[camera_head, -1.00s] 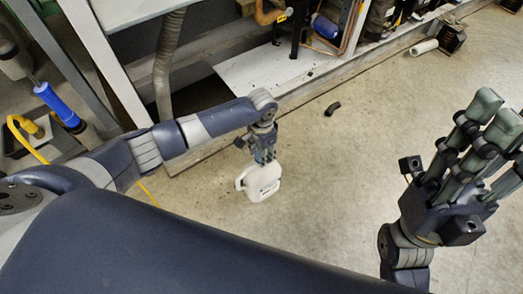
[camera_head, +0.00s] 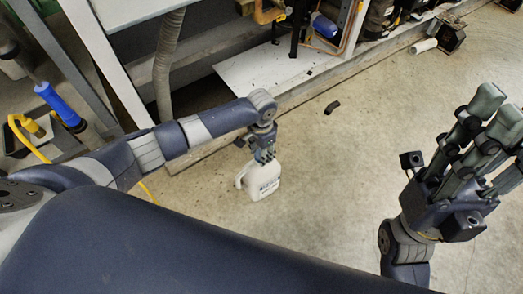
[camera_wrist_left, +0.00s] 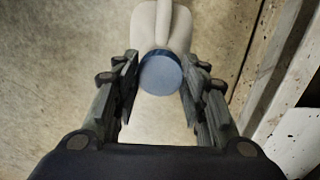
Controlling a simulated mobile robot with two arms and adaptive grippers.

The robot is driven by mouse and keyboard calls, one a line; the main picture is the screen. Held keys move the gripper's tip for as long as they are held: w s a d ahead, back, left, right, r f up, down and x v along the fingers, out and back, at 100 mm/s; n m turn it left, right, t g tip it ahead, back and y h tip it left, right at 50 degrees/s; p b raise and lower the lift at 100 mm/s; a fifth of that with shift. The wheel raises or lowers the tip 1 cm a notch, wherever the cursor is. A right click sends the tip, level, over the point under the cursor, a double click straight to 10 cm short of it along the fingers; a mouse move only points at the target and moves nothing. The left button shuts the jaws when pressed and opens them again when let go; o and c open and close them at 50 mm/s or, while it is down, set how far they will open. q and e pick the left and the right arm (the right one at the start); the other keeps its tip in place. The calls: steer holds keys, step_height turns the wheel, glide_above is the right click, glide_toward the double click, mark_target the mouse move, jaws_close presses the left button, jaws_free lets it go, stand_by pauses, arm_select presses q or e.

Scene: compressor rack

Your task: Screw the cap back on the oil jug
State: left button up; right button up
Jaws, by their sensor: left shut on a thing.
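In the head view my left gripper (camera_head: 264,156) hides the cap. My right gripper (camera_head: 492,125) is open and empty at the right, far from the jug.
The compressor rack with a white base plate (camera_head: 265,80) stands behind the jug. A small dark piece (camera_head: 332,107) lies on the floor, and a white cylinder (camera_head: 423,45) lies farther back. Floor around the jug's right side is clear.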

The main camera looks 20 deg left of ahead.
arm_select(q)
steer(key=shift+s+a+f, duration=0.15)
steer(key=shift+a+f, duration=0.25)
steer(key=shift+f, duration=0.35)
steer(key=o, duration=1.2)
steer(key=shift+h, duration=0.3)
steer(key=shift+d, duration=0.1)
steer(key=shift+r, duration=0.1)
steer(key=c, duration=0.9)
